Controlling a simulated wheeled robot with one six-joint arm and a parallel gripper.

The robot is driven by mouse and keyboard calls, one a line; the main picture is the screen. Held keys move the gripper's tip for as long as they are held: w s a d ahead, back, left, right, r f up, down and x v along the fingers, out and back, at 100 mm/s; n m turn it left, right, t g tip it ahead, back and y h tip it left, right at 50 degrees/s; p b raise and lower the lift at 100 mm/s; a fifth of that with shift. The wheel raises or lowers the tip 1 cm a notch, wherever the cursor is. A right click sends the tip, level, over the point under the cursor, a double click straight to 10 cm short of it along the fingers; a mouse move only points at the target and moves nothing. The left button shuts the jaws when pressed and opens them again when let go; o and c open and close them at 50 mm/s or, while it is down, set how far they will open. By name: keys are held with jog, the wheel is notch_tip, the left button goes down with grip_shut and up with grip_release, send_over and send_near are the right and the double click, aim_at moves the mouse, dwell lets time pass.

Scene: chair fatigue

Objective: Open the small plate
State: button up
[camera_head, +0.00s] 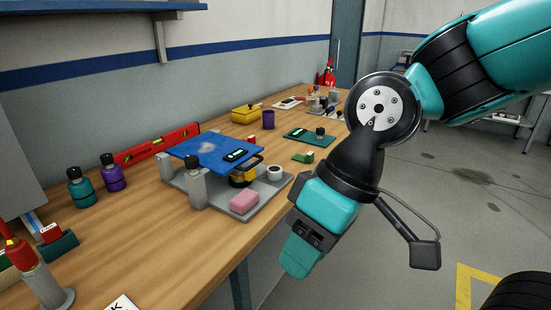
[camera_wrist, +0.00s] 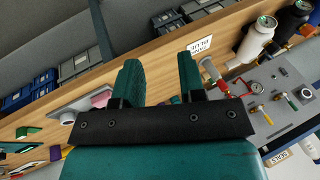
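A blue plate (camera_head: 213,152) with a black label is raised above a grey base (camera_head: 272,193) on the wooden bench. Grey posts stand at its left side and a yellow and black part (camera_head: 242,176) is under its right side. I cannot tell whether this or the dark green plate (camera_head: 309,137) farther back is the small plate. My gripper (camera_head: 299,262) hangs in front of the bench edge, right of the grey base and apart from it. In the wrist view, my gripper (camera_wrist: 160,70) has its two teal fingers apart with nothing between them.
A pink block (camera_head: 244,201) and a white cup (camera_head: 274,172) sit on the base. Teal (camera_head: 81,189) and purple (camera_head: 112,174) bottles and a red level (camera_head: 158,145) stand behind. A red-topped post (camera_head: 37,274) is front left. Open floor lies right of the bench.

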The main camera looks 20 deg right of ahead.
jog(key=w+f+m+y, duration=0.2)
jog(key=w+m+y, duration=0.1)
jog(key=w, duration=0.4)
jog(key=m+t+y, duration=0.1)
jog(key=m+t, duration=1.2)
jog(key=m, duration=0.1)
send_near(254, 165)
jog(key=p+x, duration=0.4)
jog(key=x, duration=0.3)
jog(key=shift+w+a+p, duration=0.1)
jog(key=shift+w+p, duration=0.05)
jog(key=shift+p, duration=0.2)
jog(key=shift+w+a+f, duration=0.3)
jog(key=shift+w+a, duration=0.05)
jog(key=shift+w, duration=0.2)
grip_shut()
